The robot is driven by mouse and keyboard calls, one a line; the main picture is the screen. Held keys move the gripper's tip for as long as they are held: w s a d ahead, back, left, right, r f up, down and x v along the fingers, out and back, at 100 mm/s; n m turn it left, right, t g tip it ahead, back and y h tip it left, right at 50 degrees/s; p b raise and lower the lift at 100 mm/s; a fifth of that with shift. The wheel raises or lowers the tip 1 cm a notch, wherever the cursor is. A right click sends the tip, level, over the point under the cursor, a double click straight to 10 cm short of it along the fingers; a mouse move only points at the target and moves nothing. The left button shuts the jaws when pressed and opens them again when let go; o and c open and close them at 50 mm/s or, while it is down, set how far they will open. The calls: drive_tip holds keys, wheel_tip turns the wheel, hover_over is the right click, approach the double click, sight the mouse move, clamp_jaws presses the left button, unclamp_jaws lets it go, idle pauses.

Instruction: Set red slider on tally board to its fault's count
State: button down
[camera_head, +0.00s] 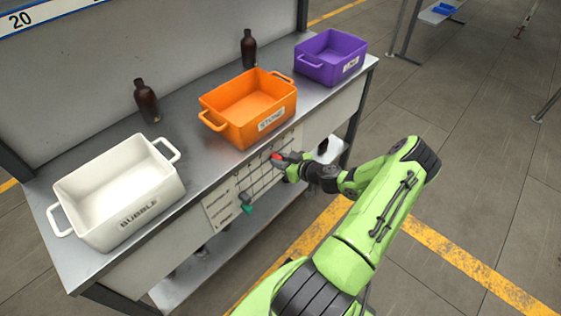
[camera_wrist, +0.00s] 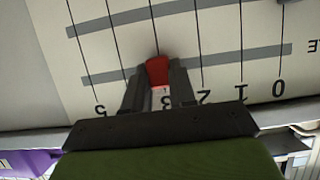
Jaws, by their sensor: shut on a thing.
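The tally board (camera_head: 222,208) hangs on the bench's front face, with horizontal tracks crossed by column lines. The red slider (camera_head: 275,156) is at its upper right in the head view. My gripper (camera_head: 281,158) is shut on it. In the wrist view the red slider (camera_wrist: 158,70) sits between the two fingers of my gripper (camera_wrist: 157,86), on a grey track (camera_wrist: 246,55). The numbers appear upside down there, running from 5 at left to 0 at right. The slider lines up with the 3 column; the 4 is hidden by a finger.
On the bench (camera_head: 195,160) stand a white bin (camera_head: 120,190) marked BUBBLE, an orange bin (camera_head: 245,110) marked STONE and a purple bin (camera_head: 330,57) with an unreadable label. Two dark amber bottles (camera_head: 147,102) (camera_head: 249,49) stand behind them. A green slider (camera_head: 247,208) is lower on the board.

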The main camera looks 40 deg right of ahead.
drive_tip(key=c, duration=0.9)
unclamp_jaws()
drive_tip(key=p+v, duration=0.2)
drive_tip(key=v, duration=1.3)
drive_tip(key=shift+s+r+p, duration=0.2)
drive_tip(key=shift+s+p, duration=0.1)
drive_tip(key=shift+s, duration=0.05)
